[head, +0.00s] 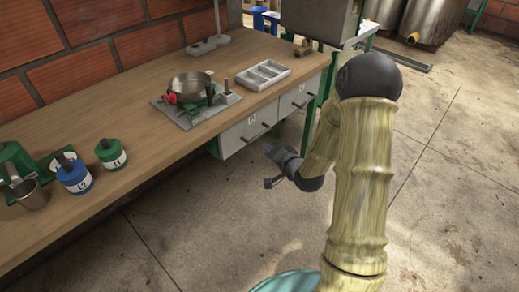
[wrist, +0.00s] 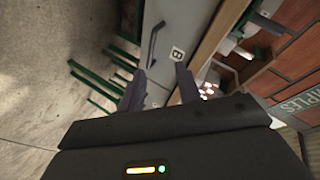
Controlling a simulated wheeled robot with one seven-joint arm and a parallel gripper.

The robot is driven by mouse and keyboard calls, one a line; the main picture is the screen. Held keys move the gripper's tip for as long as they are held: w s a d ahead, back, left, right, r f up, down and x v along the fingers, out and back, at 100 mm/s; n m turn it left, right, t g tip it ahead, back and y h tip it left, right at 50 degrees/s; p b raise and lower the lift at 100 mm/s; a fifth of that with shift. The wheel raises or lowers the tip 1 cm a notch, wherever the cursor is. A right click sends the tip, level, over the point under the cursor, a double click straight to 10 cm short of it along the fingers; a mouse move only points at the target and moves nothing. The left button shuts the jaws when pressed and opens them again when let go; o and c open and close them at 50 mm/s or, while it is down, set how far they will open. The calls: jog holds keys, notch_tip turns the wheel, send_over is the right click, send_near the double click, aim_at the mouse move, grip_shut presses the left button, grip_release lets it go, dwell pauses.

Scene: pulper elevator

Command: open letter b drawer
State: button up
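In the wrist view a grey drawer front carries a white label with the letter B (wrist: 177,53). Its dark bar handle (wrist: 153,45) lies beyond my fingertips, and the drawer looks closed. In the head view two closed grey drawers sit under the workbench, a nearer one (head: 236,140) and a farther one (head: 290,105), each with a dark handle. Their labels are too small to read surely there. My gripper (head: 272,165) is in front of and below the nearer drawer. In the wrist view its two fingers (wrist: 160,84) are apart, with nothing held between them.
The wooden workbench (head: 125,120) runs along a brick wall. Green bench legs stand near the drawers. The concrete floor (head: 440,190) is open at right.

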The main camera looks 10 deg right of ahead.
aim_at(259, 135)
jog(key=w+d+f+m+t+b, duration=0.1)
jog(key=d+f+m+t+b, duration=0.2)
jog(key=f+m+t+b, duration=0.3)
notch_tip(259, 135, down, 6)
jog(key=m+b, duration=0.2)
jog(key=b, duration=0.2)
jog(key=shift+r+t+y+b, duration=0.2)
jog(key=shift+t+y+b, duration=0.1)
jog(key=shift+t+b, duration=0.1)
jog(key=shift+w, duration=0.1)
jog(key=b+x, duration=0.3)
jog(key=x, duration=1.4)
jog(key=shift+w, duration=0.15)
jog(key=shift+c, duration=0.2)
grip_shut()
